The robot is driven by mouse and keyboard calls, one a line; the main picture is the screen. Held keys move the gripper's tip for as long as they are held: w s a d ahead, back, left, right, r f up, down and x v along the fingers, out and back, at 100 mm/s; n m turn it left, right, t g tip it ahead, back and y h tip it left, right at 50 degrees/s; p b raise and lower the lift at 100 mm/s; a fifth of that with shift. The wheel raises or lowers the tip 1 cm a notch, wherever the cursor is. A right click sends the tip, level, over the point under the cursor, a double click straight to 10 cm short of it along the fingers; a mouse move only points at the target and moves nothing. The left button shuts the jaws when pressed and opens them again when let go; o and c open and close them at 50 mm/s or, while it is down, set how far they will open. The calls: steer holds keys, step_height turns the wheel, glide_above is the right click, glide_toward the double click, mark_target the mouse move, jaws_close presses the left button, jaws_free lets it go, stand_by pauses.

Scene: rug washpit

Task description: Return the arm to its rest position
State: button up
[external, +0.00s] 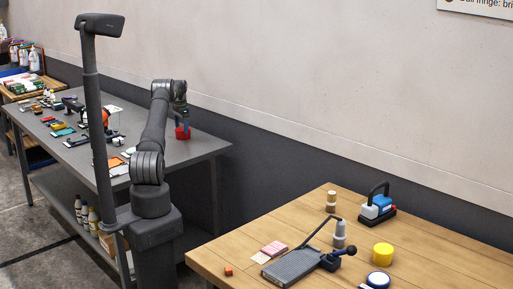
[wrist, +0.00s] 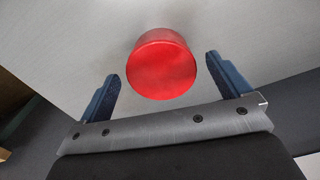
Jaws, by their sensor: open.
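My gripper (external: 181,113) is at the end of my arm, over the right end of the grey bench, pointing down. In the wrist view my gripper (wrist: 162,68) is open, with its two blue fingers apart. A red round object (wrist: 162,68) lies between and beyond the fingertips, with a gap visible on both sides. In the external view this red object (external: 183,133) is right below my gripper near the bench's back edge. I cannot tell how far below the fingertips it is.
The grey bench (external: 200,152) holds many small items to the left of my arm. A dark upright post (external: 95,130) stands in front. The wall (external: 300,70) is close behind the bench.

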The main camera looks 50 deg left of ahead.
mark_target(182, 129)
step_height(182, 129, down, 4)
steer(key=shift+r, duration=0.1)
step_height(182, 129, up, 13)
step_height(182, 129, down, 13)
steer(key=shift+r, duration=0.15)
step_height(182, 129, up, 4)
steer(key=shift+r, duration=0.2)
steer(key=w+d+r+m, duration=0.1)
steer(key=w+d+r, duration=0.15)
steer(key=d, duration=0.65)
steer(key=w+d+r+m, duration=0.15)
steer(key=w+d, duration=0.25)
steer(key=d, duration=0.6)
steer(key=w+d+r, duration=0.3)
steer(key=d, duration=0.6)
steer(key=s+d+m, duration=0.2)
steer(key=d+m, duration=0.4)
steer(key=d, duration=3.4)
steer(key=shift+s+d+r, duration=0.2)
steer(key=shift+s+d, duration=0.05)
steer(key=shift+d, duration=0.05)
